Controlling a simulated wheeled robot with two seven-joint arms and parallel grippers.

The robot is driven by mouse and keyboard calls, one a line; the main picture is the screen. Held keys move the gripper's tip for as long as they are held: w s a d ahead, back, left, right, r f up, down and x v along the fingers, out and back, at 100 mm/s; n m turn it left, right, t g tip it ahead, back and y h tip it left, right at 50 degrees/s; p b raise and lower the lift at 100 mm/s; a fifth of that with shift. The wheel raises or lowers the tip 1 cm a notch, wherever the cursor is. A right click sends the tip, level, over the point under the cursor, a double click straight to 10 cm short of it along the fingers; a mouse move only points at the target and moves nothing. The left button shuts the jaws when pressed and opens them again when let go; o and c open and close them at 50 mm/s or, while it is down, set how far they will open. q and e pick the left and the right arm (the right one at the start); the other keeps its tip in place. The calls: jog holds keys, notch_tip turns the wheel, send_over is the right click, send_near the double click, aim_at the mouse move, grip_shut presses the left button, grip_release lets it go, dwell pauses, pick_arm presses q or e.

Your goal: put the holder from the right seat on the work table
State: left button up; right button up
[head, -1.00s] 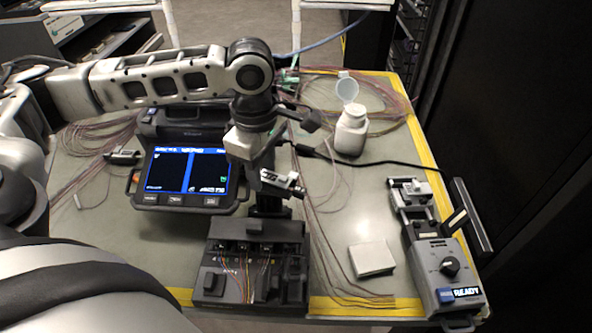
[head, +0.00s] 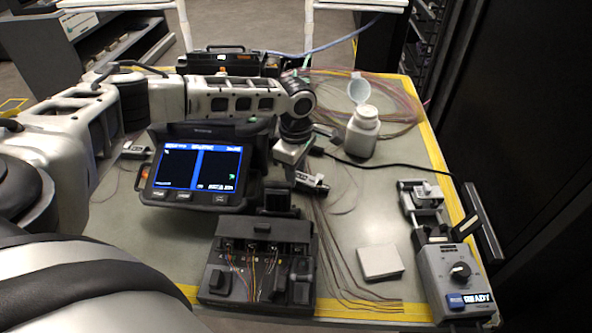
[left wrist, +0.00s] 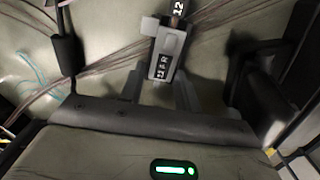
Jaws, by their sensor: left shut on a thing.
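My left gripper (head: 296,170) is shut on a small grey-and-white holder (head: 312,183), to the right of the splicer's screen. In the left wrist view the holder (left wrist: 166,52) sits between the two fingertips (left wrist: 157,92), with a black label reading "R" and a dark part numbered 12 at its far end. The work table (head: 345,225) is grey with yellow edges; I cannot tell whether the holder touches it. The splicer (head: 196,200), with a lit blue-and-black screen, stands left of the gripper. My right gripper is not in view.
A black tray (head: 262,229) with coloured fibres stands at the front. A white box (head: 380,262), an open white bottle (head: 362,135) and a grey device showing READY (head: 447,265) are on the right. Loose fibres and a black cable cross the table near the gripper.

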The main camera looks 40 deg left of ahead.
pick_arm(q)
jog(key=shift+f, duration=0.15)
jog(key=o, duration=1)
notch_tip(320, 180, up, 12)
jog(key=shift+r, duration=0.1)
dwell(0.4)
